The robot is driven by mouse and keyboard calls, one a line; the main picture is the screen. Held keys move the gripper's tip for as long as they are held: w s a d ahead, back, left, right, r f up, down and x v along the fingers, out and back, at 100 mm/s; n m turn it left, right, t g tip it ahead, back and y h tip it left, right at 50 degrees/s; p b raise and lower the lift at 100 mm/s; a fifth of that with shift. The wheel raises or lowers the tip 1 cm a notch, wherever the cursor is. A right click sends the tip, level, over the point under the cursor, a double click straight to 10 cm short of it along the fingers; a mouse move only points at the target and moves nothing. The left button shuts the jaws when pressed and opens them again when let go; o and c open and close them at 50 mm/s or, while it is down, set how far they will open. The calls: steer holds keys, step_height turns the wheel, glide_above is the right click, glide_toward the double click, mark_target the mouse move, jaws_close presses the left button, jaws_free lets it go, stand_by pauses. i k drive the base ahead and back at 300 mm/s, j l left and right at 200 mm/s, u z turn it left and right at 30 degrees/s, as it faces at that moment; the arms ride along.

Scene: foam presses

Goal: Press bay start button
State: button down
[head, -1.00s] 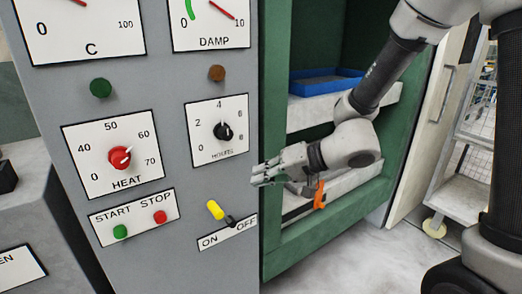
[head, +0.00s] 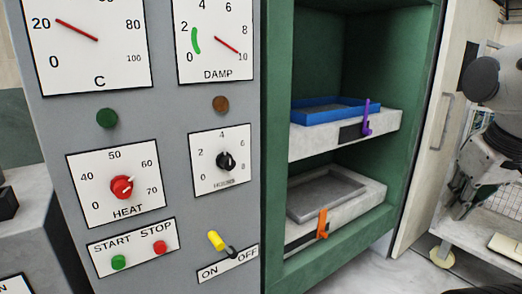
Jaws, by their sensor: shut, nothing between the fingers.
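The green start button (head: 118,262) is on the START/STOP plate at the lower left of the grey control panel (head: 170,130). The red stop button (head: 160,247) is just right of it. My gripper (head: 456,204) hangs at the right edge of the head view, in front of the cart and right of the open bay. It points down, is shut and holds nothing visible. It is far from the start button, with the whole bay opening between them. Nothing covers the button.
The red heat knob (head: 122,187), black hours knob (head: 226,161) and yellow on/off lever (head: 215,240) stick out from the panel. The green bay (head: 335,255) holds a blue tray (head: 312,117) above and a grey tray (head: 325,207) below. Purple (head: 366,120) and orange (head: 322,224) handles project from the shelves.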

mark_target(119, 261)
steer(key=u, duration=1.4)
